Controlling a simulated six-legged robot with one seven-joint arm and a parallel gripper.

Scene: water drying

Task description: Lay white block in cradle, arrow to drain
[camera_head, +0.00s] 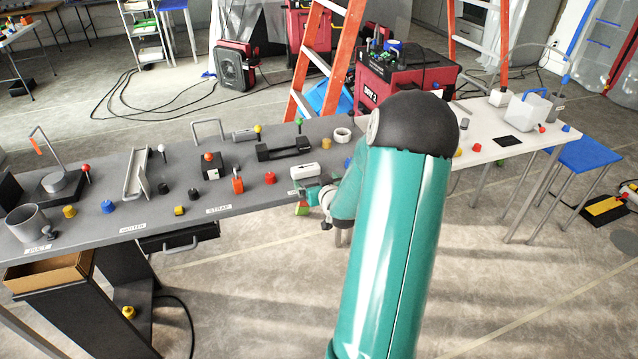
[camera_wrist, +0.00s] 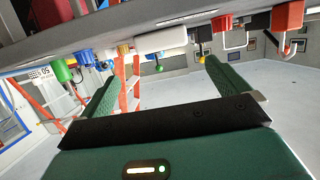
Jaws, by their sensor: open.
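The white block (camera_head: 305,170) lies on the grey table near its front edge, with a small dark mark on top whose direction I cannot read. In the wrist view the white block (camera_wrist: 160,41) shows beyond and between my fingertips, apart from them. The black cradle (camera_head: 284,149) sits behind the block, its long channel empty. My gripper (camera_head: 312,193) is at the table's front edge, just in front of the block and partly hidden by my arm. In the wrist view my gripper (camera_wrist: 162,72) has its two green fingers wide apart and nothing between them. I cannot make out the drain.
A white ring (camera_head: 343,135) is behind right. A green-topped post (camera_head: 299,127) rises by the cradle. A white table (camera_head: 470,126) adjoins at right.

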